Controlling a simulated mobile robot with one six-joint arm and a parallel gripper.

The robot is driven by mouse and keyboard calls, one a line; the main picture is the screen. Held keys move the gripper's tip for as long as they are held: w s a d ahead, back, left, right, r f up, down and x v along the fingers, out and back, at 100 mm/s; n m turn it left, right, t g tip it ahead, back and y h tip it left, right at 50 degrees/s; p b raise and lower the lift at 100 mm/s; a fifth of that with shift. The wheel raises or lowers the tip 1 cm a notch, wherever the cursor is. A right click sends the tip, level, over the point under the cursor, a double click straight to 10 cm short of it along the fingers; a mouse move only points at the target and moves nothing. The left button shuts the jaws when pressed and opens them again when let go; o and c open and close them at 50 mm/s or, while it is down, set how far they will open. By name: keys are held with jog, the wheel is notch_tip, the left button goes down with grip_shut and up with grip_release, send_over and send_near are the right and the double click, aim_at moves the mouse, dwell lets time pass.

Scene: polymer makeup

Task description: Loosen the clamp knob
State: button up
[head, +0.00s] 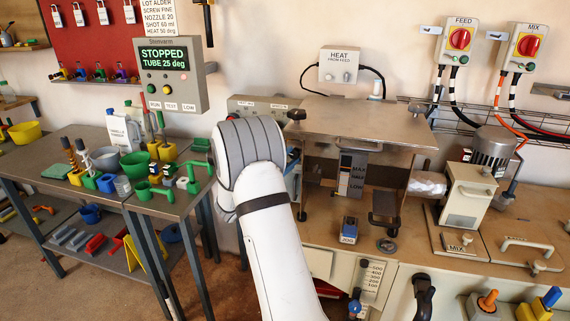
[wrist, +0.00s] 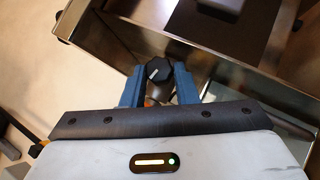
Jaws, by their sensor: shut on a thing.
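The clamp knob (wrist: 156,72) is a small black knob with a white pointer line, seen in the wrist view against the metal machine. My gripper (wrist: 157,80) has one blue finger on each side of it and is shut on it. The pointer line runs slantwise. A grey shaft or fitting shows below the knob between the fingers. In the head view my white arm covers most of the gripper, and only a bit of blue finger (head: 292,158) shows at the machine's left side. The held knob is hidden there.
The metal machine (head: 405,135) has an open front with a level scale inside. A small blue-fronted block labelled JOG (head: 349,229) stands before it. A green-lettered screen reads STOPPED, TUBE 25 deg (head: 164,57). A cluttered metal table (head: 95,150) stands at left.

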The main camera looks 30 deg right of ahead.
jog(key=shift+r, duration=0.2)
dwell(0.3)
jog(key=o, duration=1)
jog(key=shift+f, duration=0.15)
jog(key=shift+f, duration=0.15)
jog(key=b+v, duration=0.4)
jog(key=v, duration=0.3)
jog(key=shift+a+f, duration=0.1)
jog(key=shift+a, duration=0.3)
